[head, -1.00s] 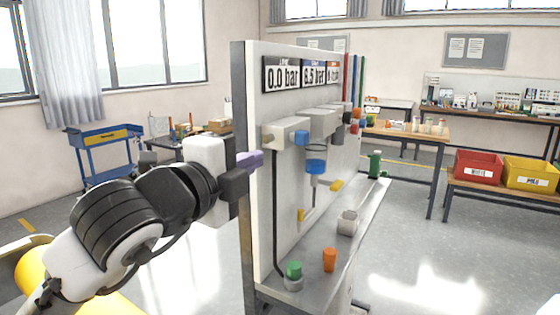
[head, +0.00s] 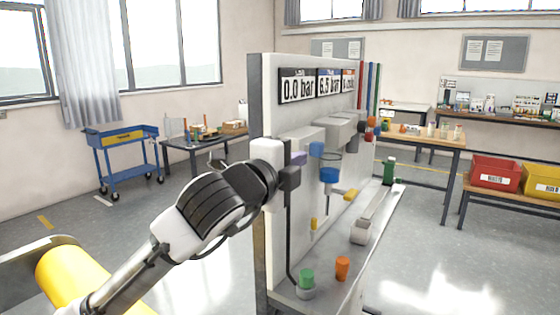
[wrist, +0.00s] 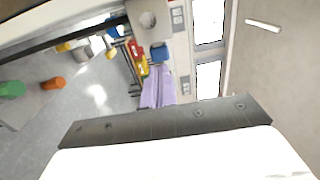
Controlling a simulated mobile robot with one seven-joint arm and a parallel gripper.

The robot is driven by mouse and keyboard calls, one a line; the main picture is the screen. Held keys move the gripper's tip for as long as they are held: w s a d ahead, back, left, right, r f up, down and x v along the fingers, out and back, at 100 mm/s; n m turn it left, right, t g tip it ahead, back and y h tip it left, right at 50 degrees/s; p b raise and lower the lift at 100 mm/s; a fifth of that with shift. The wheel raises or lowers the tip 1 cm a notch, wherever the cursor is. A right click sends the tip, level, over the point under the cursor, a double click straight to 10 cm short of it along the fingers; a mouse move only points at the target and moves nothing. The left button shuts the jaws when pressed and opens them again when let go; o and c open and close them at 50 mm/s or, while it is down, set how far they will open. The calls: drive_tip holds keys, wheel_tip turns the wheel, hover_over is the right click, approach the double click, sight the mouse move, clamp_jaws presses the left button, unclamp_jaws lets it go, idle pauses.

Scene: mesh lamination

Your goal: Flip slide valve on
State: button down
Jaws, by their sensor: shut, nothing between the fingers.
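A grey valve block (head: 300,135) with a blue sleeve (head: 316,149) sits at the near end of the upright panel, under the pressure displays. It looks like the slide valve, though I cannot read a label. In the wrist view, a grey block with a round hole (wrist: 148,20) and a blue part (wrist: 159,53) lie just beyond the fingers. My gripper (head: 299,158) is shut and empty, its purple fingers (wrist: 158,90) together. In the head view it is just left of the blue sleeve and covers part of the block. Contact cannot be told.
The left display (head: 297,86) reads 0.0 bar; the middle one (head: 329,85) reads about 6.5 bar. A blue cup (head: 329,174) hangs right of the gripper. Green (head: 307,275) and orange (head: 342,267) knobs stand on the ledge below. Open floor lies left of the panel.

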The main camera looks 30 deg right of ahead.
sight(315, 149)
drive_tip(key=shift+p+x, duration=0.6)
drive_tip(key=shift+x, duration=1.65)
drive_tip(key=p+x, duration=0.1)
drive_tip(key=x, duration=0.5)
drive_tip(key=shift+d+r, duration=0.1)
drive_tip(key=shift+d, duration=0.1)
drive_tip(key=shift+w+a+r, duration=0.1)
drive_tip(key=shift+a, duration=0.05)
